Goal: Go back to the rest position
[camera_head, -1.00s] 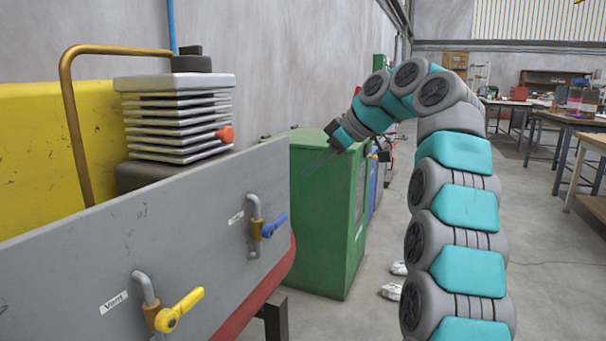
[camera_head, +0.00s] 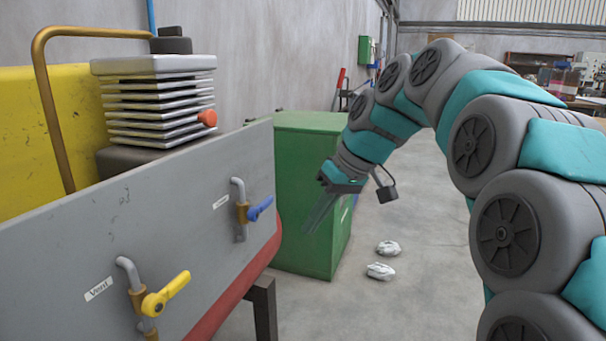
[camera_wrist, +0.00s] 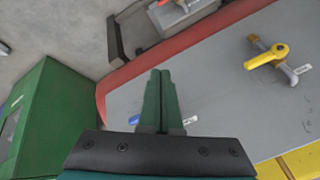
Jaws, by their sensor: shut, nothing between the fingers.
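My gripper (camera_head: 322,212) hangs at the end of my teal and grey arm, pointing down and to the left in the head view. It is in front of the green cabinet (camera_head: 302,165) and to the right of the grey panel (camera_head: 130,215), apart from both as far as I can tell. In the wrist view the two fingers (camera_wrist: 161,100) lie side by side, shut and with nothing between them.
The panel carries a yellow-handled valve (camera_head: 165,296) labelled Vent and a blue-handled valve (camera_head: 258,209). A finned metal block (camera_head: 155,100) with an orange knob stands behind it. Two crumpled white pieces (camera_head: 381,271) lie on the floor. Floor right of the cabinet is open.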

